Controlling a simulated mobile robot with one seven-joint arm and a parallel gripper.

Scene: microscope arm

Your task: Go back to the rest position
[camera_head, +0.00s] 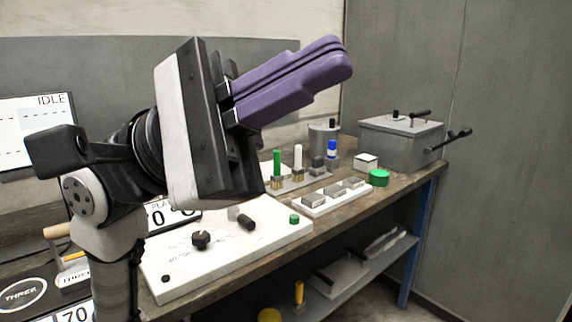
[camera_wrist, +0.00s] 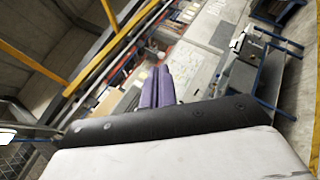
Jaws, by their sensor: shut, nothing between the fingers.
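My gripper (camera_head: 338,58) has purple fingers that lie closed together with nothing between them. It is raised above the workbench in the head view and points to the upper right. In the wrist view the purple fingers (camera_wrist: 164,72) also lie side by side, pointing away into the room, well clear of any object. The gripper body hides part of the bench and the wall behind it.
A wooden workbench (camera_head: 335,215) below holds a white board (camera_head: 185,258) with knobs, a rack of green, white and blue vials (camera_head: 298,158), a white tray (camera_head: 325,203) of grey blocks, a green cap (camera_head: 379,178) and a grey box (camera_head: 400,140). A grey wall stands right.

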